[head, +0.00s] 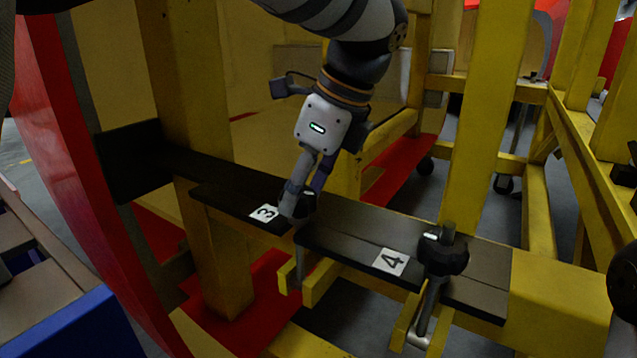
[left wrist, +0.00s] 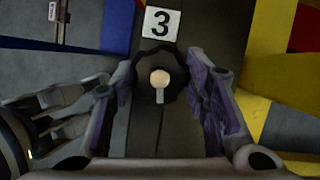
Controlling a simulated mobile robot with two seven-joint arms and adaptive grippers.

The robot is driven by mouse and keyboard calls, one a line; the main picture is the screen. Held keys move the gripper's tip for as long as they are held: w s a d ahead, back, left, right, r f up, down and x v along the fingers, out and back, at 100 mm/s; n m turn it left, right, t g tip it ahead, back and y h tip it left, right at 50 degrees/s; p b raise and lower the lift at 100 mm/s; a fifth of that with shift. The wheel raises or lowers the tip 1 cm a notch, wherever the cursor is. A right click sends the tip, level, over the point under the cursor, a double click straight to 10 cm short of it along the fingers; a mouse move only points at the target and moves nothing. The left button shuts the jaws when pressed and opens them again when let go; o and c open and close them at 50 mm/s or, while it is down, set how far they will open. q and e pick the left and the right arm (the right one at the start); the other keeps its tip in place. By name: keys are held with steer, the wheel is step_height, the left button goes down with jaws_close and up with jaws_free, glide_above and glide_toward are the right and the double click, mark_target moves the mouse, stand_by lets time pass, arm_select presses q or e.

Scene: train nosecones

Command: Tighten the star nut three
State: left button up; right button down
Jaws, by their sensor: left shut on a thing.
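The black star nut three shows in the left wrist view (left wrist: 160,92), with the pale end of its bolt (left wrist: 160,77) in its middle. My left gripper (left wrist: 160,98) is shut on this nut, one finger on each side. In the head view my left gripper (head: 301,203) reaches down onto the rail beside the white label 3 (head: 264,213). Its fingers hide most of the nut there. In the left wrist view label 3 (left wrist: 161,23) lies just above the nut. What looks like my right gripper (left wrist: 62,112) shows at the lower left; its opening is unclear.
A second star nut (head: 443,256) stands upright on its bolt beside label 4 (head: 391,262), further right on the dark rail (head: 345,251). Yellow posts (head: 488,110) rise close to the arm. A blue-edged box (head: 85,325) is at the lower left.

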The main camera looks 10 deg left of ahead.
arm_select(q)
steer(key=o, duration=1.1)
steer(key=shift+o, duration=0.2)
steer(key=shift+r, duration=0.1)
steer(key=v, duration=1.2)
